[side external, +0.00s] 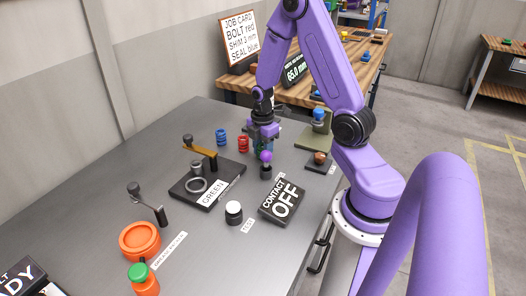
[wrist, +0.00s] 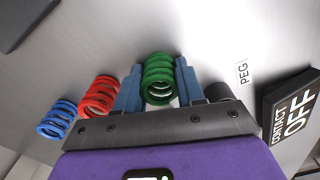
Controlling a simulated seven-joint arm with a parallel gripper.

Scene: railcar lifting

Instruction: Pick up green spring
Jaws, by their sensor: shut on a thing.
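The green spring (wrist: 158,78) stands between the two blue-grey fingers of my gripper (wrist: 158,85) in the wrist view. My gripper is shut on it, with a finger against each side. In the side external view my gripper (side external: 263,138) is low over the metal table, behind the purple-topped peg, and the spring is mostly hidden there. I cannot tell whether the spring touches the table. A red spring (wrist: 100,97) and a blue spring (wrist: 58,118) stand to the left of the gripper in the wrist view; the red spring is close to the left finger.
A black fixture labelled GREEN (side external: 213,193) with a ring and lever stands left of my gripper. A CONTACT OFF sign (side external: 282,200) and a purple-knobbed peg (side external: 266,165) are in front. Orange containers (side external: 140,240) stand at the near left. The table's far left is clear.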

